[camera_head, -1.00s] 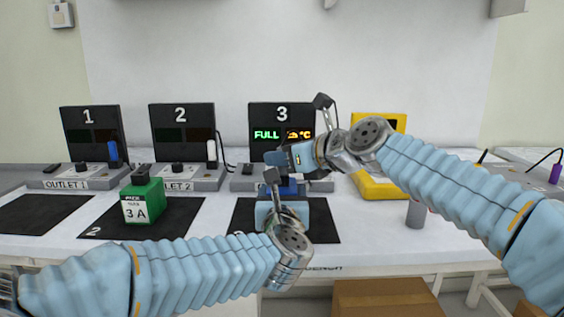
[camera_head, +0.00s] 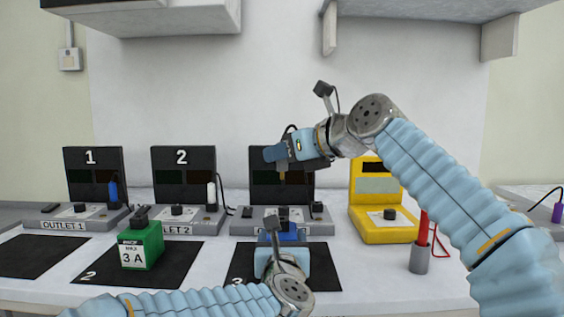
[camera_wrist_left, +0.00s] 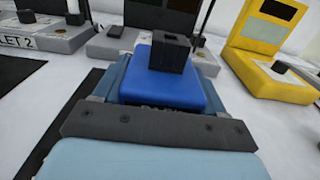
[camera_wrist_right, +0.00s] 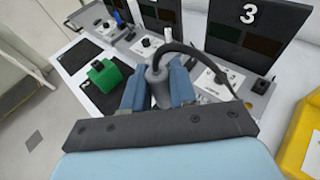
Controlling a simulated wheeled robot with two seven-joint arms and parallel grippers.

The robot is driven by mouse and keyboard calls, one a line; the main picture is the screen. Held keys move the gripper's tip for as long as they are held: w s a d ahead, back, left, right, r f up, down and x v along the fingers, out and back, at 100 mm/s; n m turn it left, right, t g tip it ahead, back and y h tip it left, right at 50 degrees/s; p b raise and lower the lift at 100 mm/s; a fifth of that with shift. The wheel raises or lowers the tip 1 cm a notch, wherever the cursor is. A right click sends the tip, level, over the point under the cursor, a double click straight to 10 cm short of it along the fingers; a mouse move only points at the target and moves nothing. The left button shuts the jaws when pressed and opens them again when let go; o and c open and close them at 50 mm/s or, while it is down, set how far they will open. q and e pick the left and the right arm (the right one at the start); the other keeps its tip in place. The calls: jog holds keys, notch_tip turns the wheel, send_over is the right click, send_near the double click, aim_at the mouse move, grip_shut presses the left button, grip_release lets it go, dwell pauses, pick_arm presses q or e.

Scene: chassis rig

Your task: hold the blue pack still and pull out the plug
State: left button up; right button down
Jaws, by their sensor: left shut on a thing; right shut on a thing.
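The blue pack (camera_head: 288,235) stands on the black mat before outlet 3. My left gripper (camera_head: 284,243) is shut on it; in the left wrist view its fingers lie along both sides of the pack (camera_wrist_left: 165,88). The black socket block (camera_wrist_left: 170,52) on top of the pack is uncovered. My right gripper (camera_head: 290,153) is shut on the dark grey plug (camera_wrist_right: 158,86), whose cable curves up behind it. It holds the plug well above the pack, clear of it, with the plug's tip (camera_head: 282,177) pointing down.
A green pack (camera_head: 141,245) stands on mat 2. Outlet 1 (camera_head: 75,215), outlet 2 (camera_head: 178,212) and outlet 3 (camera_head: 255,222) line the back. A yellow unit (camera_head: 380,232) and a grey cup (camera_head: 419,260) stand at right. A shelf (camera_head: 430,15) hangs above.

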dwell(0.4)
pick_arm(q)
jog(key=o, duration=1.5)
jog(key=shift+c, duration=0.2)
jog(key=shift+s, duration=0.1)
